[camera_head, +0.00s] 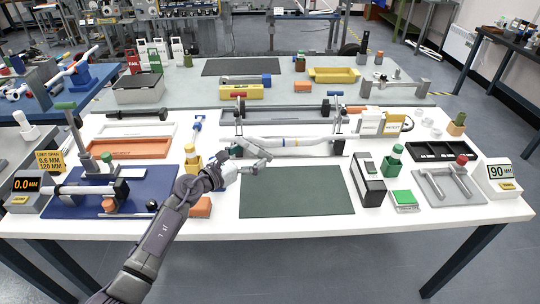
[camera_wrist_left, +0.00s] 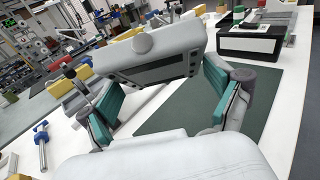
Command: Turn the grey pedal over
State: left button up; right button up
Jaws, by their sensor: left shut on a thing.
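My left gripper (camera_head: 249,163) reaches in from the lower left and is above the back left part of the dark green mat (camera_head: 297,192). It is shut on the grey pedal (camera_head: 252,151). In the left wrist view the pedal (camera_wrist_left: 160,52) is a pale grey block with dark slots on the face toward the camera and a round grey knob on it. It sits between the teal finger pads of the left gripper (camera_wrist_left: 160,92). In that view it appears tilted and held clear of the mat. My right gripper is not in view.
A white tube rig (camera_head: 290,142) stands behind the mat. Right is a dark box (camera_head: 368,180). Most of the mat is clear.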

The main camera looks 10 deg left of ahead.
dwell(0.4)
pick_arm(q)
notch_tip(320, 180, down, 10)
jog(key=b, duration=0.9)
jog(key=shift+f, duration=0.1)
jog(key=shift+f+b, duration=0.85)
jog(key=o, duration=1.4)
jog(key=shift+s, duration=0.1)
notch_tip(320, 180, up, 10)
jog(key=shift+r, duration=0.1)
